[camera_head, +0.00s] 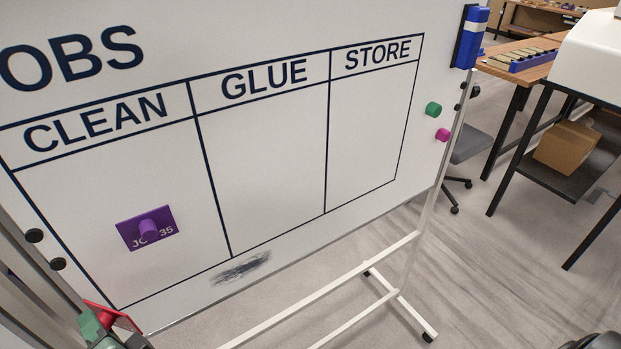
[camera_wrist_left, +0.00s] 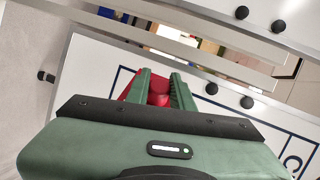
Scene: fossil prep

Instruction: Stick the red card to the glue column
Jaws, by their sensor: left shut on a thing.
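The red card (camera_head: 126,318) shows at the bottom left of the head view, partly hidden by my left gripper (camera_head: 108,330). In the left wrist view, the left gripper (camera_wrist_left: 160,88) is shut on a red knob in front of the red card (camera_wrist_left: 130,90). The glue column (camera_head: 265,165) is the middle column of the whiteboard and is empty. The held card is left of and below that column, near the board's lower left corner. My right gripper is not in view.
A purple card (camera_head: 146,228) with a purple magnet is in the clean column. The store column (camera_head: 370,130) is empty. Green (camera_head: 433,109) and magenta (camera_head: 442,134) magnets and a blue eraser (camera_head: 471,36) are at the board's right edge. Its white stand (camera_head: 330,290) reaches across the floor.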

